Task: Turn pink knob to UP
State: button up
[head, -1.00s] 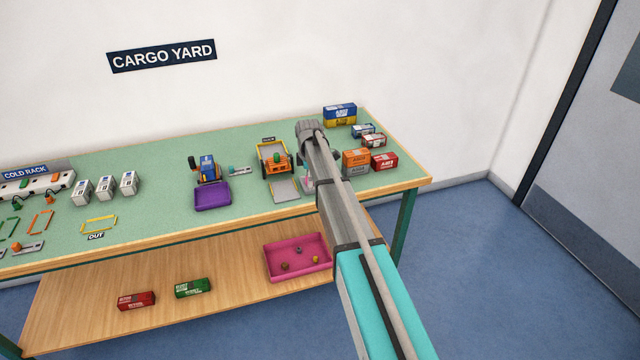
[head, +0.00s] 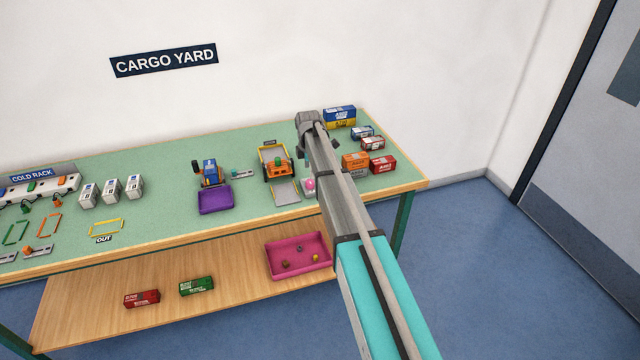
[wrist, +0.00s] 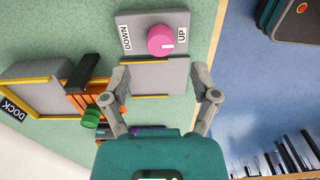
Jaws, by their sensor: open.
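The pink knob (wrist: 161,40) sits on a grey plate (wrist: 146,20) in the wrist view, with DOWN on its left and UP on its right. A short white mark shows on the knob's right part, on the UP side. My gripper (wrist: 163,93) is open and empty, its fingers spread wide, with the knob ahead of the fingertips and apart from them. In the head view the pink knob (head: 310,184) shows at the table's front right, beside my arm, which partly hides its surroundings. The fingers are hard to make out there.
A grey ramp (head: 285,191) and an orange vehicle (head: 277,168) stand left of the knob. Orange (head: 355,163) and red (head: 382,164) boxes stand close on the right. A purple tray (head: 215,200) lies farther left. A pink tray (head: 299,271) is on the shelf below.

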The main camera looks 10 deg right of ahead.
aim_at(310, 181)
jog(key=shift+r+p, duration=4.05)
jog(key=shift+r, duration=0.3)
jog(key=s+f+m+b, duration=0.2)
jog(key=s+m, duration=0.8)
jog(key=s, duration=0.8)
jog(key=shift+s+a, duration=0.25)
jog(key=shift+a, duration=0.05)
jog(key=s+m, duration=0.9)
jog(key=s, duration=0.7)
jog(key=shift+s+a, duration=0.15)
